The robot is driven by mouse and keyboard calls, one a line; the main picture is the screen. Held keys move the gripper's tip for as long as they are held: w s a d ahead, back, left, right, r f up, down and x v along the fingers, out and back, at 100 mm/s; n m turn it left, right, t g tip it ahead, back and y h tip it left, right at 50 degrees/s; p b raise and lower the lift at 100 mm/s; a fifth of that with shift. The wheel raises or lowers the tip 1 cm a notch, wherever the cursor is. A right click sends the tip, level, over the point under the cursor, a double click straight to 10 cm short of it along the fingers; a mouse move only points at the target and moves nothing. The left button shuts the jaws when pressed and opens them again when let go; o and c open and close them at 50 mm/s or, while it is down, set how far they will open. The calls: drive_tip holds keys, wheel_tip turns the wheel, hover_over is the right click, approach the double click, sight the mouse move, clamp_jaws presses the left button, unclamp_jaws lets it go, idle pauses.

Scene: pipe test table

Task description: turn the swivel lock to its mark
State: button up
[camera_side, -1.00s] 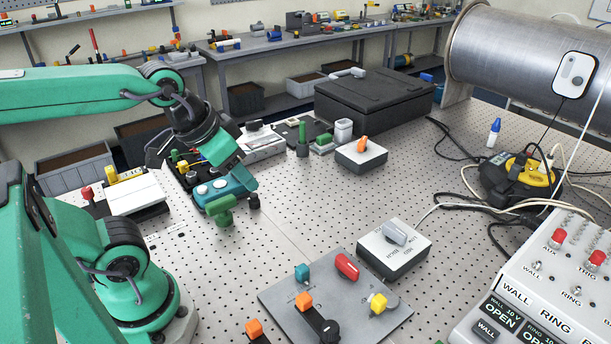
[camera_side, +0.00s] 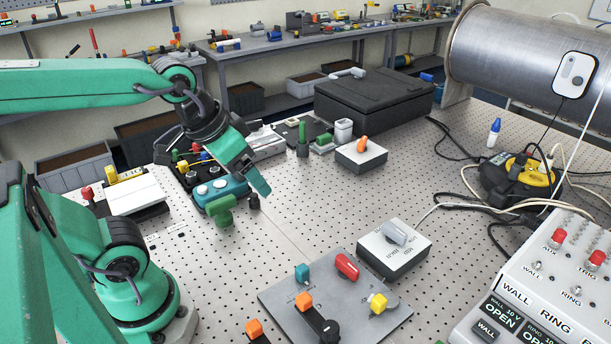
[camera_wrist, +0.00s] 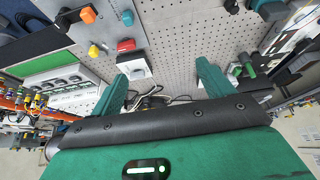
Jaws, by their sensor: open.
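No part is clearly labelled as the swivel lock, so I cannot tell for sure which one it is. A white-topped box with a grey turning handle (camera_side: 395,232) stands right of centre in the side view; its printed labels are too small to read surely. Another small box with an orange handle (camera_side: 362,145) stands farther back. My gripper (camera_side: 258,180) is over the left part of the table, beside a teal box, apart from both handles. In the wrist view my gripper (camera_wrist: 163,85) has its two green fingers wide apart with nothing between them.
A grey panel (camera_side: 275,300) with several coloured knobs lies at the front. A green fitting (camera_side: 221,210) and a teal button box (camera_side: 222,192) stand near my gripper. A labelled console (camera_side: 540,310) and cables are at right. The perforated tabletop is clear in the middle.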

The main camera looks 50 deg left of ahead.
drive_tip(key=w+d+f+g, duration=0.3)
drive_tip(key=w+d+f, duration=0.15)
drive_tip(key=w, duration=0.45)
drive_tip(key=g, duration=0.2)
approach(348, 263)
drive_tip(key=shift+a+f, duration=0.1)
drive_tip(key=shift+a, duration=0.2)
drive_tip(key=shift+w+d+f, duration=0.1)
drive_tip(key=shift+d+f, duration=0.2)
drive_tip(key=shift+f, duration=0.1)
drive_tip(key=shift+f, duration=0.1)
drive_tip(key=shift+f, duration=3.8)
drive_tip(key=shift+c, duration=0.2)
drive_tip(key=c, duration=1)
